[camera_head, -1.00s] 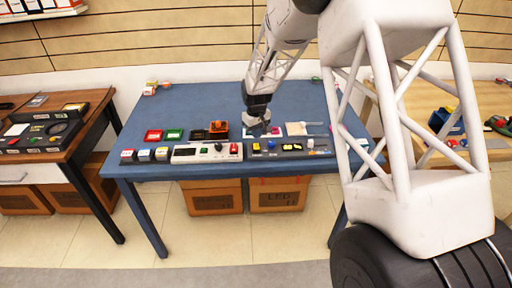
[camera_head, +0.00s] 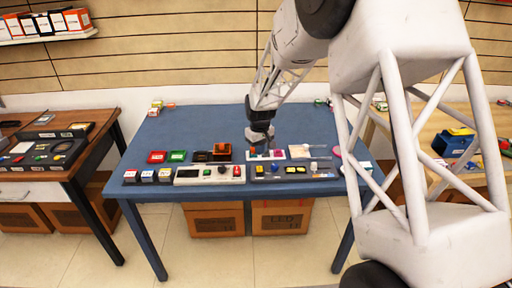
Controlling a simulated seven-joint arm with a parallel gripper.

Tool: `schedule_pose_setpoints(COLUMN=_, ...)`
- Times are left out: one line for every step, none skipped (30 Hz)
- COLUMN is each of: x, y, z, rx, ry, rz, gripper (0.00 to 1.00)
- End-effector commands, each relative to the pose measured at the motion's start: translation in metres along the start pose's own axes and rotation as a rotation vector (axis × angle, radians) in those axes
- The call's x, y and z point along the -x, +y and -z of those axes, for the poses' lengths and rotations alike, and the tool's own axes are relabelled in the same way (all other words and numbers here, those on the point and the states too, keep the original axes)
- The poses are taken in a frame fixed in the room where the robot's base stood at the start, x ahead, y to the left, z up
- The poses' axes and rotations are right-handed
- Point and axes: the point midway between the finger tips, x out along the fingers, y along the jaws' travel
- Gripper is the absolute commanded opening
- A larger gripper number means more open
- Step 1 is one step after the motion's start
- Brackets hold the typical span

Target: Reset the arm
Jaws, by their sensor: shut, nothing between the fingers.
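My gripper (camera_head: 260,149) points down over the blue table (camera_head: 203,127), right of the middle. It looks shut and holds nothing, though it is small in the picture. Just below it is a pale board with pink and teal parts (camera_head: 266,155). I cannot tell how much height lies between them. My white lattice arm comes in from the upper right and hides the right part of the table.
Along the table's front stand a white panel (camera_head: 209,175), a dark tray (camera_head: 293,172) and small boxes (camera_head: 147,176). Red (camera_head: 156,157) and green (camera_head: 177,156) trays sit behind. Cardboard boxes (camera_head: 216,219) are underneath. The table's back left is mostly clear.

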Motion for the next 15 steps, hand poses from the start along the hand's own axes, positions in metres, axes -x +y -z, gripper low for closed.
schedule_pose_setpoints(x=0.000, y=0.000, z=0.000, rx=0.000, ry=0.000, rz=0.000, gripper=0.00)
schedule_pose_setpoints(x=0.000, y=0.000, z=0.000, rx=0.000, ry=0.000, rz=0.000, gripper=0.00)
schedule_pose_setpoints(x=0.001, y=0.000, z=-0.001, rx=-0.001, ry=0.000, rz=0.000, gripper=0.00)
schedule_pose_setpoints(x=0.002, y=0.000, z=-0.001, rx=-0.001, ry=0.001, rz=0.000, gripper=0.00)
schedule_pose_setpoints(x=0.003, y=0.000, z=-0.002, rx=-0.002, ry=0.001, rz=-0.001, gripper=0.00)
schedule_pose_setpoints(x=0.005, y=0.000, z=-0.004, rx=-0.004, ry=0.002, rz=-0.001, gripper=0.00)
schedule_pose_setpoints(x=0.007, y=0.000, z=-0.005, rx=-0.006, ry=0.003, rz=-0.001, gripper=0.00)
schedule_pose_setpoints(x=0.009, y=0.000, z=-0.007, rx=-0.009, ry=0.005, rz=-0.002, gripper=0.00)
schedule_pose_setpoints(x=0.013, y=0.000, z=-0.010, rx=-0.013, ry=0.007, rz=-0.003, gripper=0.00)
schedule_pose_setpoints(x=0.017, y=0.000, z=-0.013, rx=-0.017, ry=0.009, rz=-0.004, gripper=0.00)
schedule_pose_setpoints(x=0.021, y=0.000, z=-0.016, rx=-0.021, ry=0.011, rz=-0.004, gripper=0.00)
schedule_pose_setpoints(x=0.027, y=-0.001, z=-0.022, rx=-0.028, ry=0.013, rz=-0.005, gripper=0.00)
schedule_pose_setpoints(x=0.031, y=-0.001, z=-0.026, rx=-0.034, ry=0.015, rz=-0.006, gripper=0.00)
schedule_pose_setpoints(x=0.037, y=-0.001, z=-0.030, rx=-0.039, ry=0.018, rz=-0.007, gripper=0.00)
schedule_pose_setpoints(x=0.044, y=-0.002, z=-0.037, rx=-0.047, ry=0.021, rz=-0.009, gripper=0.00)
